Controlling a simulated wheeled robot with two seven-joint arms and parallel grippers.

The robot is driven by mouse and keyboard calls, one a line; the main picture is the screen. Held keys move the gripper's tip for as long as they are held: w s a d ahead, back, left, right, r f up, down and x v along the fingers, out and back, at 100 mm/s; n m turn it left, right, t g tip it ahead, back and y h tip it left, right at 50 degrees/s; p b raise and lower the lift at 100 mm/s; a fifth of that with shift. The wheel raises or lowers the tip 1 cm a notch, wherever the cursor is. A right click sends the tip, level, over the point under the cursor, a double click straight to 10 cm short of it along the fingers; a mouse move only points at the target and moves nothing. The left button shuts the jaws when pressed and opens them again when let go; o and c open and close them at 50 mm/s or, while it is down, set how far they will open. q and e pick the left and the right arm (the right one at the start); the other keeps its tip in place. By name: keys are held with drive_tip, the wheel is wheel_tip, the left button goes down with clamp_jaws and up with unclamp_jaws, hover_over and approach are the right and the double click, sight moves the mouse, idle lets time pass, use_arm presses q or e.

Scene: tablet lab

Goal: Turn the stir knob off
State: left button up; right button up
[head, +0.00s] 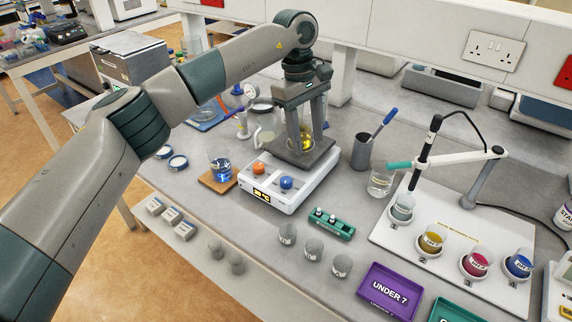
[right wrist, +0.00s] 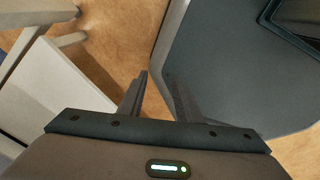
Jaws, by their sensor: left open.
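The hotplate stirrer (head: 262,205) is a white box on the bench with a lit display, an orange knob (head: 259,168) and a blue knob (head: 286,183) on its front. I cannot read which knob is for stirring. A glass vessel with yellow liquid (head: 307,143) stands on its dark plate. My left gripper (head: 305,143) points down over the plate, behind the knobs. It is open, its fingers in front of the vessel or around it; I cannot tell which. My right gripper (right wrist: 156,78) shows in the right wrist view, its fingers apart with nothing between them, away from the stirrer.
A beaker of blue liquid (head: 220,169) stands left of the stirrer. A green rack (head: 332,223) and several small grey cups lie in front. A pen holder (head: 362,151) and a white probe stand (head: 450,235) with coloured beakers are to the right. A purple tray (head: 390,290) is at front right.

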sight(286, 179)
use_arm(q)
drive_tip(key=w+a+r+y, duration=0.2)
drive_tip(key=a+r, duration=0.1)
drive_tip(key=a, duration=0.1)
drive_tip(key=shift+w+a, duration=0.2)
drive_tip(key=shift+a, duration=0.05)
drive_tip(key=shift+r+t, duration=0.1)
drive_tip(key=shift+t, duration=0.2)
drive_tip(key=f+p, duration=0.3)
drive_tip(key=f, duration=0.5)
drive_tip(key=f+p, duration=0.4)
drive_tip(key=f, duration=0.3)
drive_tip(key=shift+s+a+f, duration=0.2)
drive_tip(key=shift+f, duration=1.05)
